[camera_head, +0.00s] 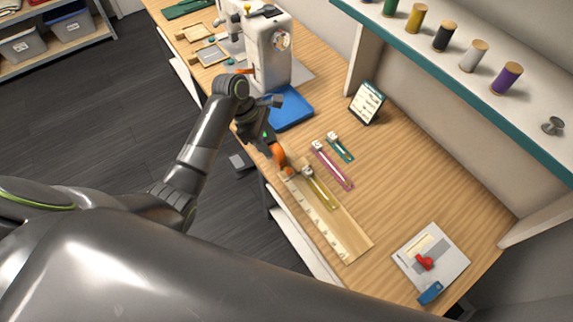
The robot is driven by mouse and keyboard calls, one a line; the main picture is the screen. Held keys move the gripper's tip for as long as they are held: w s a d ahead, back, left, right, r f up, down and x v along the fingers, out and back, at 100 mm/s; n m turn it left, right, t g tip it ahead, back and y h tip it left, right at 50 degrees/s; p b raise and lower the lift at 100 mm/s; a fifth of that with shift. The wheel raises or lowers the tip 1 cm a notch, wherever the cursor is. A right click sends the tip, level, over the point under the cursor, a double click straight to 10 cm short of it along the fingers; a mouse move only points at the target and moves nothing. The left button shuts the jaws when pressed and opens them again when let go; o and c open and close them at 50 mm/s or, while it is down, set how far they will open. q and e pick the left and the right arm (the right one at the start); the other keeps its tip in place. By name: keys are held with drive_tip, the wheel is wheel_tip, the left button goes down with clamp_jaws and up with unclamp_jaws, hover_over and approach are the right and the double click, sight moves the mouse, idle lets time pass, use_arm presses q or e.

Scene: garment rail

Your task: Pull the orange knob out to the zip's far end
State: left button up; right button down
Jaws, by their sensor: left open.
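My left gripper (281,160), with orange on its fingers, reaches in from the left to the near edge of the table. It is open and points down at the near-left end of a wooden board with a pale ruled strip (318,222). A small orange knob (287,172) shows right at the fingertips; I cannot tell whether they touch it. A yellow zip (321,190) lies just right of it. A pink zip (333,166) and a short teal zip (341,148) lie farther back. My right gripper is not in view.
A white sewing machine (268,50) and a blue mat (290,108) stand behind the gripper. A small framed card (367,102) stands near the wall. A grey plate with a red part (431,256) lies front right. The table (400,185) between is clear. A shelf of spools overhangs the back.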

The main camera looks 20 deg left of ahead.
sight(288, 170)
use_arm(q)
drive_tip(key=x, duration=1.3)
drive_tip(key=shift+f, duration=0.15)
clamp_jaws()
